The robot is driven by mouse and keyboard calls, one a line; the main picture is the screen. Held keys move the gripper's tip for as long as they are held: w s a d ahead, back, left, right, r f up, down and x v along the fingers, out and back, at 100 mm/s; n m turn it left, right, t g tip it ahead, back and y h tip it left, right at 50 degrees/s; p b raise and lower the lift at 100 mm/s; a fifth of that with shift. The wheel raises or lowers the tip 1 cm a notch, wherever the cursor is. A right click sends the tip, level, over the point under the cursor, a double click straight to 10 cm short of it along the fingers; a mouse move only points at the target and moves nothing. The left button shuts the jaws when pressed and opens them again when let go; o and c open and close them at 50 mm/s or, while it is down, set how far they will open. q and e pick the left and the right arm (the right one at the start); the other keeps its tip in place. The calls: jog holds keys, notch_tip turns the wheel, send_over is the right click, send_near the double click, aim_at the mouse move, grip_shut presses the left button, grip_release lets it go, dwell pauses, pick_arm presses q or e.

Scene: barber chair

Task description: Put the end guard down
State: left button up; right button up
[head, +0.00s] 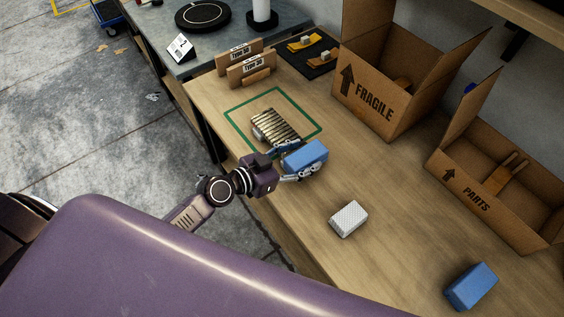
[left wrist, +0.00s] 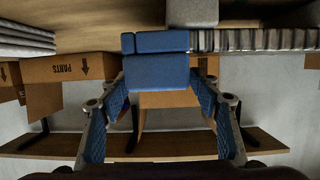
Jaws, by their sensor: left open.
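A blue block (head: 306,155), which I take to be the end guard, is at the near right end of a row of ribbed metallic pieces (head: 277,125) by the green outlined square. My left gripper (head: 291,162) is at this block with its fingers open. In the left wrist view the blue block (left wrist: 158,72) shows between and beyond the open fingertips (left wrist: 160,85), with the ribbed row (left wrist: 255,40) beside it. I cannot tell whether the fingers touch the block. My right gripper is not in view.
A white block (head: 348,219) and another blue block (head: 471,287) lie on the wooden bench. A FRAGILE carton (head: 373,105) and a PARTS carton (head: 480,198) stand along the back. Type holders (head: 249,70) stand beyond the square.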

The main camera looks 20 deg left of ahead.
pick_arm(q)
jog(key=b+v, duration=0.2)
jog(key=v, duration=0.8)
jog(key=shift+s+r, duration=0.1)
jog(key=shift+r, duration=0.05)
